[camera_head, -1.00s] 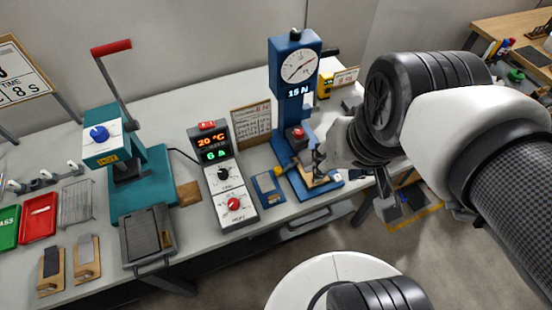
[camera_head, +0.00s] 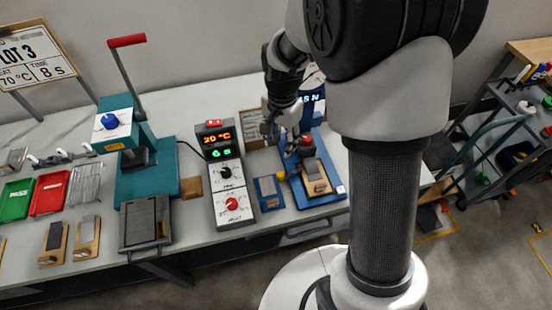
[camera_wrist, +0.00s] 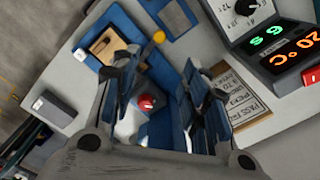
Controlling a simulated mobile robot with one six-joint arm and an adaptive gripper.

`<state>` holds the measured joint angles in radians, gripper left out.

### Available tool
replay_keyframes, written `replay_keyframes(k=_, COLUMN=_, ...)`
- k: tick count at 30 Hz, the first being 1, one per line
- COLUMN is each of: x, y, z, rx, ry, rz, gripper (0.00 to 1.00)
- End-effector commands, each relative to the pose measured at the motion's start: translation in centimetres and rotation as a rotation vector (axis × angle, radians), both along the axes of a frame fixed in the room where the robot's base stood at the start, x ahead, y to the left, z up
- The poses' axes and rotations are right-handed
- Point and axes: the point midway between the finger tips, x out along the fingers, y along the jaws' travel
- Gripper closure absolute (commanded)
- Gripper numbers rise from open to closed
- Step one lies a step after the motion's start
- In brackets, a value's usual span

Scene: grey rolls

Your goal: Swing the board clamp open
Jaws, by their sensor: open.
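The blue press (camera_head: 312,100) stands at the right of the bench, mostly behind my arm. On its base lies a wooden board (camera_head: 316,178) with a grey strip; the wrist view also shows the board (camera_wrist: 104,44). A lever with a yellow ball knob (camera_head: 281,175), which looks like the board clamp's handle, sits at the board's left; the knob also shows in the wrist view (camera_wrist: 158,38). My gripper (camera_head: 272,132) is open and empty, above and behind the knob. Its fingers (camera_wrist: 165,85) straddle the view of the red button (camera_wrist: 146,103), apart from the knob.
A heat controller (camera_head: 228,185) stands left of the press, with a small blue plate (camera_head: 269,191) between them. A teal heat press (camera_head: 145,170) with a red-handled lever stands further left. A notice card (camera_wrist: 247,95) stands behind the gripper. The bench front edge is near.

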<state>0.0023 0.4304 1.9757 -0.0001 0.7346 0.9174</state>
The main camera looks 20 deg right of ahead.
Motion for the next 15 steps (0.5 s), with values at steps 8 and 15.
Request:
replay_keyframes(k=8, x=-0.2, y=0.0, z=-6.1, rx=0.0, ry=0.007, rz=0.002, gripper=0.59)
replay_keyframes(k=15, x=-0.2, y=0.0, z=-11.3, rx=-0.001, ry=0.004, rz=0.003, gripper=0.59)
